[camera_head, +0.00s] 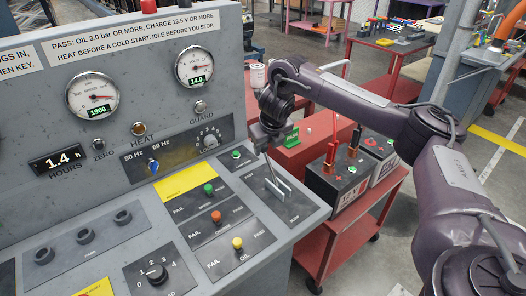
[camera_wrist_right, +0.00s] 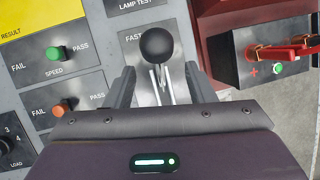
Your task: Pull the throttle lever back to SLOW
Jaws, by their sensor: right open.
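The throttle lever (camera_head: 270,173) rises from a slotted plate (camera_head: 292,207) at the right edge of the sloping grey console. Its shaft leans toward the back, the FAST end. In the right wrist view its round black knob (camera_wrist_right: 157,44) and pale shaft show below the FAST label (camera_wrist_right: 133,39). My left gripper is not in view.
Toggle switches with green (camera_head: 209,188), orange (camera_head: 216,216) and yellow (camera_head: 237,242) tips sit left of the lever. A red cart (camera_head: 352,232) carrying batteries (camera_head: 340,178) stands right of the console. The gauge panel (camera_head: 140,60) rises behind.

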